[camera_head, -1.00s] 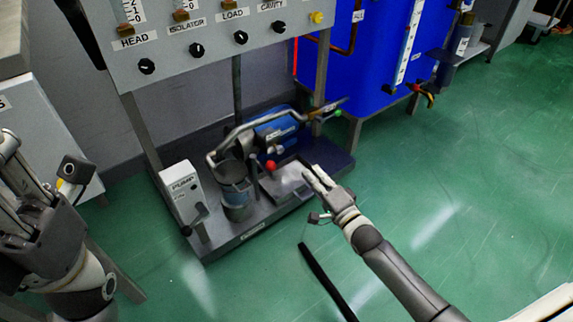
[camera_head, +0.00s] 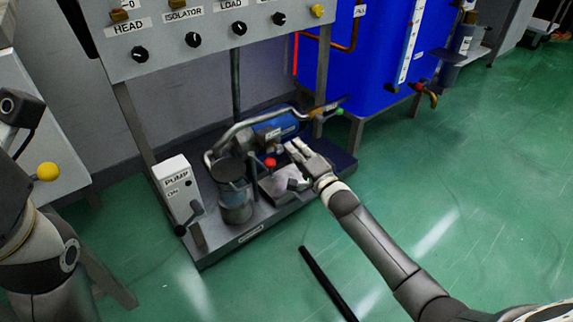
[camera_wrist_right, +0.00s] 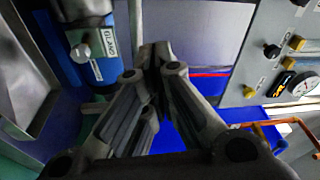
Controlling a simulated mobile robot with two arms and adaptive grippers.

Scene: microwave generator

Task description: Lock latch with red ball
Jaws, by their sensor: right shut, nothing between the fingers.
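The red ball (camera_head: 270,162) shows in the head view beside the blue pump motor (camera_head: 275,130) on the low skid. The latch under the ball is too small to make out. My right gripper (camera_head: 294,150) is shut and empty, just right of the red ball and apart from it as far as I can tell.
The pump box (camera_head: 178,190) with a lever and a grey canister (camera_head: 234,195) stand left of the ball. The control panel (camera_head: 200,30) overhangs behind. A blue tank (camera_head: 375,50) stands back right. The green floor is mostly clear.

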